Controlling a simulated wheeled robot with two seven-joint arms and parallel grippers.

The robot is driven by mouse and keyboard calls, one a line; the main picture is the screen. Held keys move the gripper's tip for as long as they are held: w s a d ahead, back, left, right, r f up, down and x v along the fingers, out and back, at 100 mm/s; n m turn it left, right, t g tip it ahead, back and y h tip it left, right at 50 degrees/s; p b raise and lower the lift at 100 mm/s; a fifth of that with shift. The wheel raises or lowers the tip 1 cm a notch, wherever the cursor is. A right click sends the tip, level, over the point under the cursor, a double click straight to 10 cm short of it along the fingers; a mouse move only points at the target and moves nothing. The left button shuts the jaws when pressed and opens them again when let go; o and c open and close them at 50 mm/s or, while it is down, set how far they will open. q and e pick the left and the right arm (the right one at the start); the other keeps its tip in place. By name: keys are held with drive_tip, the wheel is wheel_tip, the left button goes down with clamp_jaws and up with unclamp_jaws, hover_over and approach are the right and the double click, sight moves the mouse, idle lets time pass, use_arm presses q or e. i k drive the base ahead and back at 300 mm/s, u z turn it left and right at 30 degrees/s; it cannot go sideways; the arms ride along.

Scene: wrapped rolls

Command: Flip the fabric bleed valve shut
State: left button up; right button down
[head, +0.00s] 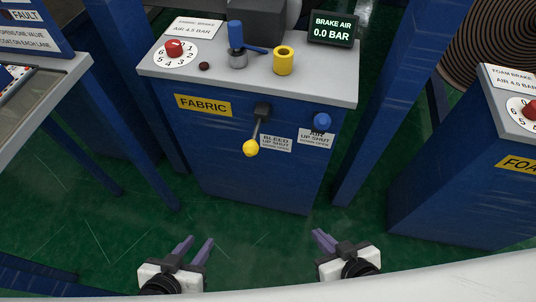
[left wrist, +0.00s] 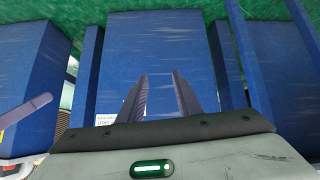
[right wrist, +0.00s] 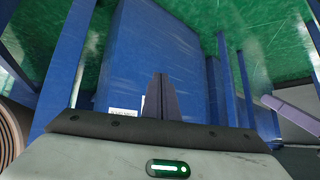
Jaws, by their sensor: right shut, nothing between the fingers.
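The fabric bleed valve (head: 262,110) is a black pivot on the front of the blue FABRIC cabinet (head: 225,160). Its lever hangs down, leaning slightly left, and ends in a yellow knob (head: 251,148). The label (head: 276,142) beside it reads bleed, up shut, down open. My left gripper (head: 200,240) is open and empty, low in front of the cabinet and left of the knob. My right gripper (head: 318,232) is shut and empty, below and right of the knob. Both are apart from the valve. The wrist views show blue cabinet panels; the lever is not visible there.
A blue-knobbed air valve (head: 322,120) sits right of the bleed lever. The cabinet top holds a red dial knob (head: 174,48), a blue lever (head: 236,35), a yellow cup (head: 284,60) and a display (head: 332,28) reading 0.0 bar. Blue posts flank the cabinet; the FOAM cabinet (head: 450,170) stands right.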

sight(250, 147)
drive_tip(key=k, duration=0.45)
drive_tip(key=z, duration=1.05)
drive_tip(key=i, duration=0.85)
drive_tip(key=u, duration=1.65)
